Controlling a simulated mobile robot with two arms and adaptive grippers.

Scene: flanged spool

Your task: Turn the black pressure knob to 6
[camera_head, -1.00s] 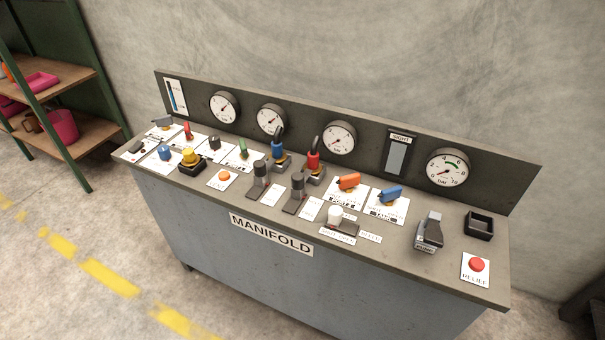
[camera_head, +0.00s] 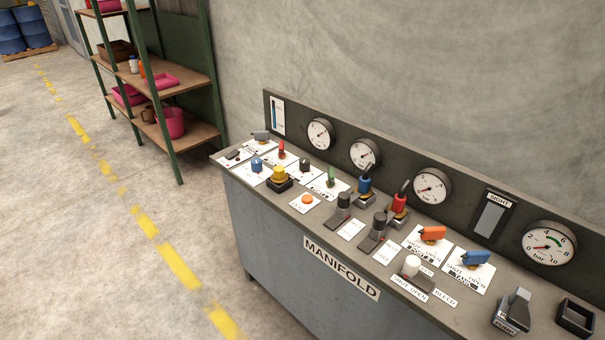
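The manifold panel (camera_head: 299,223) stands at the right. A small black knob (camera_head: 304,164) sits on a white label plate near the panel's left end, behind the yellow knob (camera_head: 279,175). The lettering is too small to tell which black control is marked for pressure, and I cannot read any knob's setting. Neither of my grippers is in view.
Red and blue levers, an orange handle (camera_head: 432,234) and a blue handle (camera_head: 475,258) crowd the panel top. A grey pump lever (camera_head: 513,310) and a black open box (camera_head: 575,318) are at the right. A green-framed shelf (camera_head: 164,82) stands at the left. The floor before the panel is clear.

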